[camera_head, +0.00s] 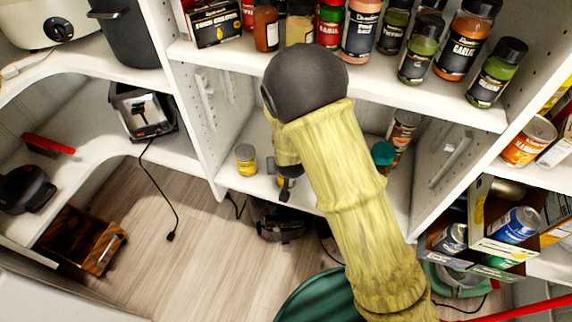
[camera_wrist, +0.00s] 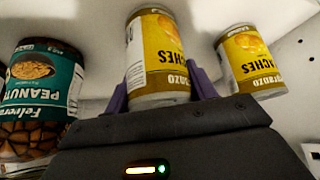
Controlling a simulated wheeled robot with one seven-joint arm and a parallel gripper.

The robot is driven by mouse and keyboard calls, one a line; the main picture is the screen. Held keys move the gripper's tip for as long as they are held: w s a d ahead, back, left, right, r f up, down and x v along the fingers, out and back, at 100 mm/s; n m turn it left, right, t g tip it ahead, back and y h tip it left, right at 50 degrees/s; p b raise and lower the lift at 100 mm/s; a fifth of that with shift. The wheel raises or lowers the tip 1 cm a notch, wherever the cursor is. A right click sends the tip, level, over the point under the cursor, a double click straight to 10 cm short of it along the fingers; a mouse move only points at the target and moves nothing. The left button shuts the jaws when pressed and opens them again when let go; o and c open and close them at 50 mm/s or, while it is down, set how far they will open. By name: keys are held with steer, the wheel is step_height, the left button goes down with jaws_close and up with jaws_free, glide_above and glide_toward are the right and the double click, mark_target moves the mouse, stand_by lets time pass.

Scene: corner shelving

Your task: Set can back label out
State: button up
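A yellow peaches can (camera_wrist: 158,55) is between the two purple fingers of my gripper (camera_wrist: 160,88) in the wrist view. The fingers lie against both its sides with no clear gap. Its yellow printed side and part of a white panel face the wrist camera, with the lettering upside down. In the head view my gripper (camera_head: 287,185) is low over the lower shelf, and the can there is mostly hidden by it. A second peaches can (camera_wrist: 250,60) stands apart to the right in the wrist view; in the head view it is left of my gripper (camera_head: 246,159).
A peanut jar (camera_wrist: 40,100) with a teal label stands left in the wrist view. In the head view its teal lid (camera_head: 383,153) is right of my arm, beside a brown can (camera_head: 402,130). Spice bottles (camera_head: 360,30) line the shelf above. Upright panels bound the bay.

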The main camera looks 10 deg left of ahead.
steer(key=o, duration=0.5)
steer(key=p+v, duration=0.6)
steer(key=v, duration=1.1)
steer(key=shift+s+d+r, duration=0.1)
steer(key=shift+r, duration=0.1)
